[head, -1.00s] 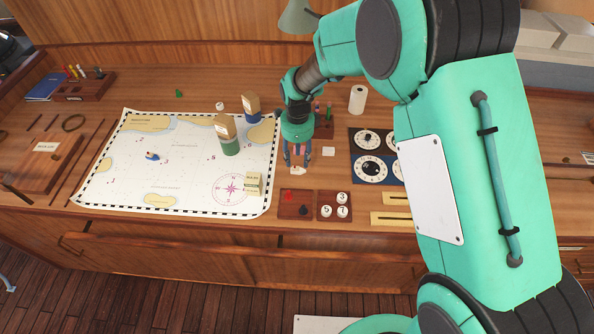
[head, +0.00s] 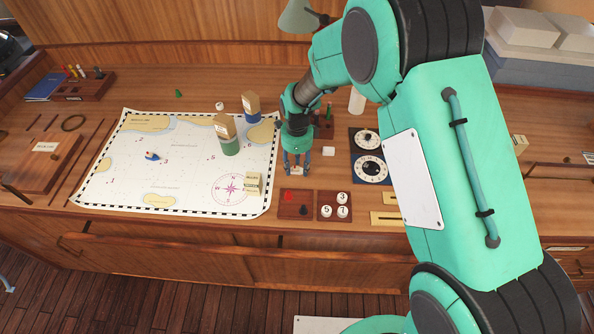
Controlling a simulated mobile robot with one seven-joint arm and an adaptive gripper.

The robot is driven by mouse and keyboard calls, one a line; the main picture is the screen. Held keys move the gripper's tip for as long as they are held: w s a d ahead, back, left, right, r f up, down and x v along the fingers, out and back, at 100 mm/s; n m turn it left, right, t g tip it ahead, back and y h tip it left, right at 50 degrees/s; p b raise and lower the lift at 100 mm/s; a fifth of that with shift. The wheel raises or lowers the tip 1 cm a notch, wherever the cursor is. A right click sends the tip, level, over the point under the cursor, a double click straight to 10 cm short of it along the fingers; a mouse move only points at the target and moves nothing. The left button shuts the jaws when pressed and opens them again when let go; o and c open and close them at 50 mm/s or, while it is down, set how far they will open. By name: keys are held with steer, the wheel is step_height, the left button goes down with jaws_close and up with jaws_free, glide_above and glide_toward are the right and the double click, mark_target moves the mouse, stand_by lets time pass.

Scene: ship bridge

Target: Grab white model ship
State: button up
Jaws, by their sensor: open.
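A small pale object, which looks like the white model ship (head: 297,170), sits on the wooden desk just right of the chart. It is mostly hidden by my gripper (head: 298,168). My gripper points down with its fingers apart, one on each side of the object. I cannot tell whether the fingers touch it. A small blue, red and white model ship (head: 152,155) lies on the chart to the left.
Wooden trays with a red piece (head: 288,197) and numbered discs (head: 341,211) lie just in front of my gripper. Dials (head: 370,168) are to the right.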

mark_target(297, 168)
steer(key=shift+c, duration=0.5)
steer(key=c, duration=0.7)
steer(key=shift+c, duration=0.2)
steer(key=shift+r, duration=0.1)
step_height(297, 168, up, 10)
steer(key=shift+p, duration=0.4)
